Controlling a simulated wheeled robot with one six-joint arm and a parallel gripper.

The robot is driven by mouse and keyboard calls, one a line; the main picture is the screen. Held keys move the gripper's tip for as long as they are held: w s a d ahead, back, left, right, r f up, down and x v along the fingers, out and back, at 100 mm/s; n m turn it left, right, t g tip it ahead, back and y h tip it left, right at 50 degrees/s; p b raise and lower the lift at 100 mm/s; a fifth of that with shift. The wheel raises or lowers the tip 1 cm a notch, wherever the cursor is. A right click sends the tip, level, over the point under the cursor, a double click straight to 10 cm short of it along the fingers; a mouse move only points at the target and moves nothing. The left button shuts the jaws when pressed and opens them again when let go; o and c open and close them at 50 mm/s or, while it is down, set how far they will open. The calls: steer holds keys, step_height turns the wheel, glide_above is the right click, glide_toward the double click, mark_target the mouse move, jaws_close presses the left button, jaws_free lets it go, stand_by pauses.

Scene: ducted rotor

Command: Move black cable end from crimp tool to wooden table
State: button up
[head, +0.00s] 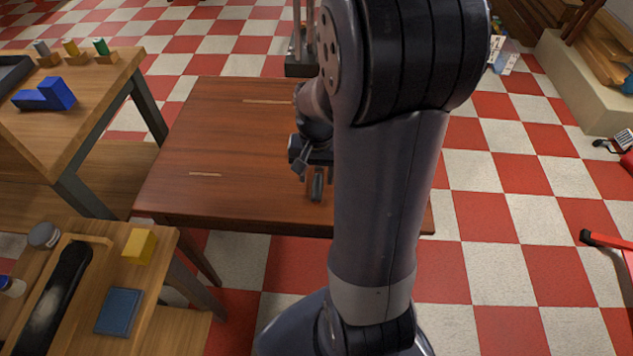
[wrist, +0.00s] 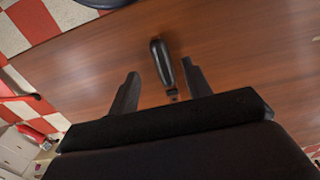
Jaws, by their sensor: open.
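The black cable end (wrist: 161,63) shows in the wrist view as a short, dark, rounded piece over the wooden table (wrist: 230,45). It appears to lie on the tabletop, between and slightly beyond my fingertips. My gripper (wrist: 160,69) is open, with one finger on each side of the cable end and a visible gap to both. In the head view my gripper (head: 309,168) is low over the front part of the wooden table (head: 225,130), partly hidden by my arm. I cannot identify the crimp tool with certainty.
A grey metal upright device (head: 300,62) stands at the table's back edge, partly behind my arm. A workbench at left holds a blue block (head: 47,94). A lower bench holds a yellow block (head: 139,246) and a black item (head: 58,295). The table's left half is clear.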

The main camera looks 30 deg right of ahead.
step_height(320, 180, up, 6)
steer(key=shift+r+p, duration=0.15)
steer(key=shift+p, duration=0.25)
stand_by(0.3)
